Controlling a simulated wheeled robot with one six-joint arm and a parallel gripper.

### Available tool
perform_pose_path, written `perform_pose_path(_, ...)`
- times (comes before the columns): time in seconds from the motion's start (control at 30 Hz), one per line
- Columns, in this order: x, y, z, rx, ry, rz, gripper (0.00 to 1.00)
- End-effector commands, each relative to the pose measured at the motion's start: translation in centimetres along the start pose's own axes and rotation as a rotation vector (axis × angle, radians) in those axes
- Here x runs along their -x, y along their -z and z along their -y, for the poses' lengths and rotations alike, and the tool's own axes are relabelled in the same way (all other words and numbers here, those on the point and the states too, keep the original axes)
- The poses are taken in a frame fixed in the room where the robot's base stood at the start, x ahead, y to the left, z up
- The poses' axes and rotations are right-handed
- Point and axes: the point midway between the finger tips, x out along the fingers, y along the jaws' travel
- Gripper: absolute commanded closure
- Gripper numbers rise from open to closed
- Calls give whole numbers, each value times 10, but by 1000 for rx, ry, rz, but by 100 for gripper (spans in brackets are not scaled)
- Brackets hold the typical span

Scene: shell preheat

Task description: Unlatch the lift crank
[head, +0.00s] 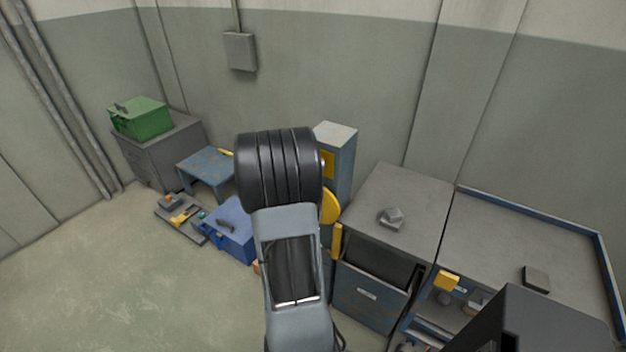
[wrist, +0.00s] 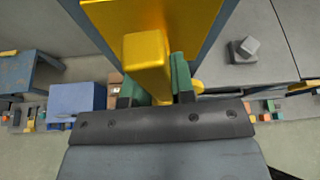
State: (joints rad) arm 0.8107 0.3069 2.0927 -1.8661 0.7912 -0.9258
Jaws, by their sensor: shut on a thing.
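The yellow handle of the lift crank (wrist: 147,52) stands up between the green fingers of my gripper (wrist: 156,88) in the wrist view. My gripper is shut on this handle. A broad yellow plate (wrist: 190,22) lies just behind the handle, in front of a blue edge. In the head view, my arm hides the gripper and most of the crank. A rounded yellow part (head: 331,207) shows at the arm's right side, against the tall blue cabinet (head: 342,150). I cannot see the latch itself clearly.
A grey-topped bench (head: 430,195) with a grey block (head: 391,217) stands right of the cabinet. A blue crate (head: 236,238), a blue table (head: 206,162) and a green box (head: 140,118) are at left. The floor at front left (head: 120,290) is clear.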

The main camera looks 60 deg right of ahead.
Motion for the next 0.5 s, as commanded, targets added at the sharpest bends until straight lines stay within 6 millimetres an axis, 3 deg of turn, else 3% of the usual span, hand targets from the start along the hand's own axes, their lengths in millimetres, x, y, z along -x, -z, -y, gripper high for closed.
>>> perform_pose_path(0.5, 0, 1, 0, -141, -58, -2, 100)
